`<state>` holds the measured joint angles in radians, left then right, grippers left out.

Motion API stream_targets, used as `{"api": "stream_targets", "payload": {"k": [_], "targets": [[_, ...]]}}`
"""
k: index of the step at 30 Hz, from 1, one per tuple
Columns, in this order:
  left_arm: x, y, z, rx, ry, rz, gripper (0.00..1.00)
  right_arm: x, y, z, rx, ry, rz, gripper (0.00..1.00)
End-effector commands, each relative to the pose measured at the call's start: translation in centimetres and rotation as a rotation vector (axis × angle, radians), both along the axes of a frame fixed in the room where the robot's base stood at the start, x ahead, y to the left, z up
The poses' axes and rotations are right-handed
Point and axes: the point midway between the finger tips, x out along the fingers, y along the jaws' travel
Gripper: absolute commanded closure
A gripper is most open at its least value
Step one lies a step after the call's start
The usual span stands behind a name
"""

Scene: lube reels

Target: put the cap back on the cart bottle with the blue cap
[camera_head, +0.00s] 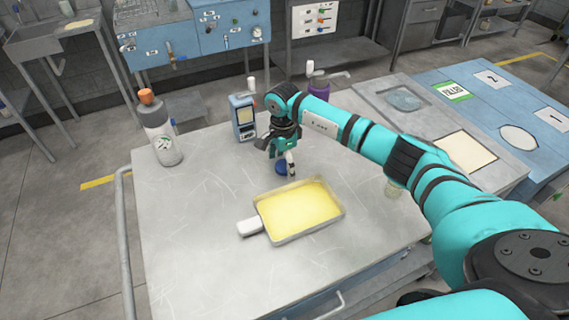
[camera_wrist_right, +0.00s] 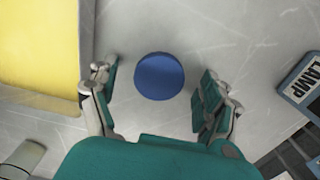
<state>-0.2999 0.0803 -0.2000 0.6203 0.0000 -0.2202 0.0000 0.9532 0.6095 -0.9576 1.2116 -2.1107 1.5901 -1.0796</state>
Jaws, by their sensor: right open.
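A round blue cap (camera_head: 282,169) lies on the grey cart top (camera_head: 200,240), just behind the yellow tray. My right gripper (camera_head: 281,158) is open above it, pointing down. In the right wrist view the blue cap (camera_wrist_right: 159,76) sits between the two spread fingers of the right gripper (camera_wrist_right: 158,92), with a gap on both sides. My left gripper is not in view.
A lamp box (camera_head: 243,117), an orange-capped bottle (camera_head: 158,130) and a purple bottle (camera_head: 319,86) stand farther back. The cart's front left is clear.

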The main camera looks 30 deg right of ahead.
Motion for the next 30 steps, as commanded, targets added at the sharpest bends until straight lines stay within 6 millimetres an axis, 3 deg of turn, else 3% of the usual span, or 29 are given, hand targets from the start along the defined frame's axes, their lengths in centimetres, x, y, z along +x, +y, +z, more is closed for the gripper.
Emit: {"api": "stream_targets", "payload": {"k": [9, 19, 30], "targets": [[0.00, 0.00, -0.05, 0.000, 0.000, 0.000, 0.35, 0.03, -0.02, -0.03, 0.000, -0.001, -0.001, 0.18], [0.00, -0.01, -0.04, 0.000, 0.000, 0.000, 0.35, 0.02, -0.03, -0.01, 0.000, 0.000, -0.001, 0.60], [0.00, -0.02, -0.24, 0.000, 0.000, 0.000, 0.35, 0.07, -0.04, 0.24, 0.000, -0.002, -0.001, 0.60]]}}
